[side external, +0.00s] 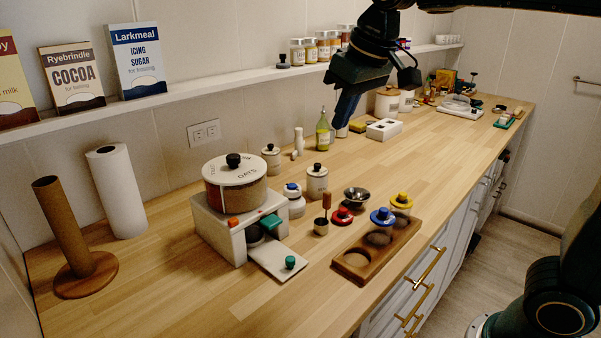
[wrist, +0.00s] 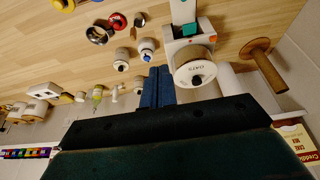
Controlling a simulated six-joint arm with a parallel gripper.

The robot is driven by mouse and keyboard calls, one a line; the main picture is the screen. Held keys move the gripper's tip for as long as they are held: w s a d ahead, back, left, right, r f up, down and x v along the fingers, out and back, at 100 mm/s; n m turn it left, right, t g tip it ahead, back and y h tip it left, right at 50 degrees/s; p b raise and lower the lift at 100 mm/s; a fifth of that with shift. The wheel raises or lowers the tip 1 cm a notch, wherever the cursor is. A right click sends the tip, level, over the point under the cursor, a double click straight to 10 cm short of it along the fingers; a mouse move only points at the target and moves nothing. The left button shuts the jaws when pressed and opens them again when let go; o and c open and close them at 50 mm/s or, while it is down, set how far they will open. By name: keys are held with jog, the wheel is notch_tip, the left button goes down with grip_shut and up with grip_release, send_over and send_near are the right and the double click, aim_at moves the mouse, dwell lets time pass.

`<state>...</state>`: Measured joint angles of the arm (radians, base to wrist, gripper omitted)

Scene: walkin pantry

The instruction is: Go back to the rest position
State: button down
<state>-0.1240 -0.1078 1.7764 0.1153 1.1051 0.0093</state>
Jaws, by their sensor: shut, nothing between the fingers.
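My gripper (side external: 340,124) is in the air above the back part of the wooden counter (side external: 150,300), in front of the wall shelf. Its fingers point down, and it is shut with nothing in it. In the wrist view the blue fingers (wrist: 158,88) lie close together. In the side view the fingertips show just right of a green bottle (side external: 322,132); I cannot tell whether they are apart in depth.
A white stand (side external: 208,226) carries the oats canister (side external: 236,190). A wooden holder (side external: 349,268), coloured-lid jars, a small bowl (side external: 356,196) and a paper roll (side external: 117,192) stand on the counter. The shelf (side external: 200,92) holds boxes and jars. The counter's front left is clear.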

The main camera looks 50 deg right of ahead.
jog(key=s+d+f, duration=0.1)
jog(key=s+f, duration=0.2)
jog(key=s, duration=0.3)
jog(key=s+d+f+t, duration=0.1)
jog(key=s+f, duration=0.2)
jog(key=s, duration=0.4)
jog(key=s+d+f, duration=0.1)
jog(key=s+f, duration=0.2)
jog(key=s, duration=0.3)
jog(key=shift+s+f, duration=0.25)
jog(key=shift+s, duration=0.05)
